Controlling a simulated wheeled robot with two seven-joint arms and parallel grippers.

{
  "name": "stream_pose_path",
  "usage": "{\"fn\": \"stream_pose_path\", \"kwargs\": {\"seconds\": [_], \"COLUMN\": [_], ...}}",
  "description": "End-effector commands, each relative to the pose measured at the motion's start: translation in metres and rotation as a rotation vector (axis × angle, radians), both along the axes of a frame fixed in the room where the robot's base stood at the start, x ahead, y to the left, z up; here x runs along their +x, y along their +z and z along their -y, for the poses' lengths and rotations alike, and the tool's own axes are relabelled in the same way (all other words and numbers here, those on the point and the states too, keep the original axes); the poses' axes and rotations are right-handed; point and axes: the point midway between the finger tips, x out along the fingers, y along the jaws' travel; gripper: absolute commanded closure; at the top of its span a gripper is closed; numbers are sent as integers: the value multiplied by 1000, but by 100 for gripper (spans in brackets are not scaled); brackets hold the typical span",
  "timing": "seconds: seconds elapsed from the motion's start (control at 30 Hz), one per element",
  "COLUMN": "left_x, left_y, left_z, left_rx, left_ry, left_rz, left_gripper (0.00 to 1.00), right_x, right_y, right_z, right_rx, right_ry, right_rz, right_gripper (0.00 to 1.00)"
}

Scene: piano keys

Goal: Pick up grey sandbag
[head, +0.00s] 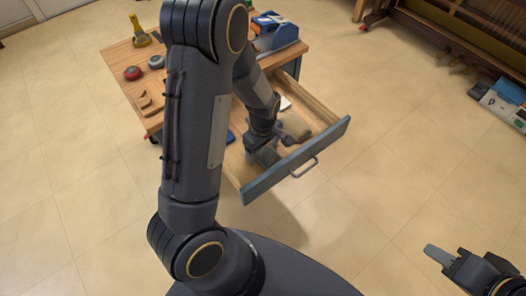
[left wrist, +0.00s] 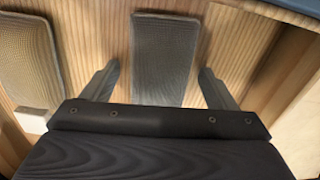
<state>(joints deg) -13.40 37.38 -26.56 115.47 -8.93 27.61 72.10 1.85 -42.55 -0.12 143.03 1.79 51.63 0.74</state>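A grey, mesh-textured sandbag (left wrist: 165,55) lies on the wooden drawer floor in the left wrist view. My left gripper (left wrist: 158,70) is open, with one finger on each side of this bag and a gap to each; I see no grip on it. A second, browner bag (left wrist: 30,60) lies to its left. In the head view my left gripper (head: 277,143) is down inside the open drawer, and a brownish-grey bag (head: 327,135) shows to its right. My right gripper (head: 440,256) is at the lower right, away from the drawer, its opening unclear.
The drawer's blue-grey front (head: 297,160) and wooden side walls surround the left gripper. The wooden tabletop (head: 118,60) above holds a red round object (head: 132,73), a yellow tool (head: 140,36) and a blue device (head: 277,33). Open floor lies around the drawer.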

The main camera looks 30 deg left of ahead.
Motion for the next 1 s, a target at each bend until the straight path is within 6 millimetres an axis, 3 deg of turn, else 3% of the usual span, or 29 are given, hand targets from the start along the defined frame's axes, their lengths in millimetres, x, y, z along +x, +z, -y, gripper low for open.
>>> {"fn": "stream_pose_path", "kwargs": {"seconds": [0.07,0.43,0.77,1.0], "left_x": [0,0,0,1], "left_y": [0,0,4,32], "left_z": [0,0,0,0], "left_rx": [0,0,-1,-1], "left_ry": [0,0,0,-1], "left_rz": [0,0,2,5], "left_gripper": [29,77,79,79], "right_x": [0,0,0,0], "right_y": [0,0,2,12], "right_z": [0,0,0,0], "right_rx": [0,0,0,0], "right_ry": [0,0,0,0], "right_rz": [0,0,0,0], "right_gripper": [64,64,64,64]}}
